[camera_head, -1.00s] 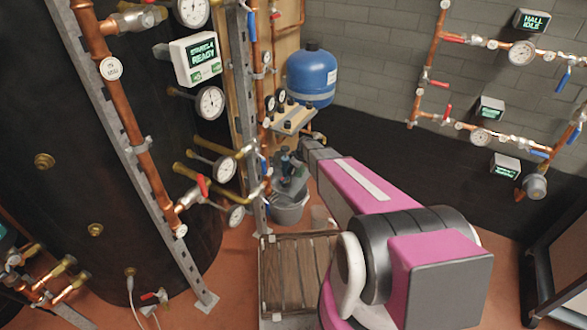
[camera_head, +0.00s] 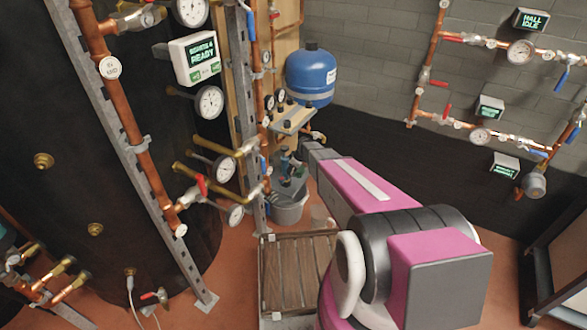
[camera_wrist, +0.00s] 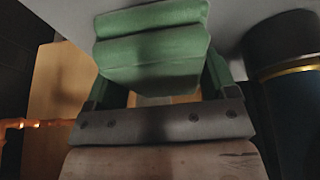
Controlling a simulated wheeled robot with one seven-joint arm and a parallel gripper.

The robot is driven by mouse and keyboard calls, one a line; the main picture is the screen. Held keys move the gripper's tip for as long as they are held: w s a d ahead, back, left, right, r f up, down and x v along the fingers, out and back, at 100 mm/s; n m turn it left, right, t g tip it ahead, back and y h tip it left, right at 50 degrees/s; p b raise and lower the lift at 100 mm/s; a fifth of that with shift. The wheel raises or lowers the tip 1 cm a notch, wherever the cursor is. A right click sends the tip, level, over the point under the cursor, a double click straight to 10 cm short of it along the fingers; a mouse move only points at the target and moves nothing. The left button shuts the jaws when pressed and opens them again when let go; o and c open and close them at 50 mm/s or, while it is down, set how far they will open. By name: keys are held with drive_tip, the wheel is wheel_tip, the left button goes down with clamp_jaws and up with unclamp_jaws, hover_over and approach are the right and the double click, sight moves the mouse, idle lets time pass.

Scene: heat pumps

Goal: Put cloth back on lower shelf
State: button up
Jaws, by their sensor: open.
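A folded green cloth (camera_wrist: 152,45) fills the upper middle of the wrist view, its folded layers stacked. My gripper (camera_wrist: 160,85) appears as two dark green uprights beside the cloth, one on each side, rising from a grey bolted bar. It is open. I cannot tell whether its fingers touch the cloth. In the head view my arm reaches toward the area beside the grey bucket, and its end is small and partly hidden by clutter. I cannot make out the lower shelf clearly.
A dark cylinder with a gold band (camera_wrist: 295,68) stands close on the right in the wrist view. A copper pipe (camera_wrist: 35,123) is at left. In the head view are a grey bucket (camera_head: 288,212), a wooden pallet (camera_head: 295,265), a blue tank (camera_head: 311,75) and gauges.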

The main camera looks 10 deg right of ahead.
drive_tip(key=shift+s+a+f, duration=0.15)
drive_tip(key=shift+s+f, duration=0.15)
drive_tip(key=shift+f, duration=0.1)
drive_tip(key=shift+r, duration=0.25)
drive_tip(key=v, duration=1.1)
drive_tip(key=shift+w+r, duration=0.2)
drive_tip(key=shift+r, duration=0.05)
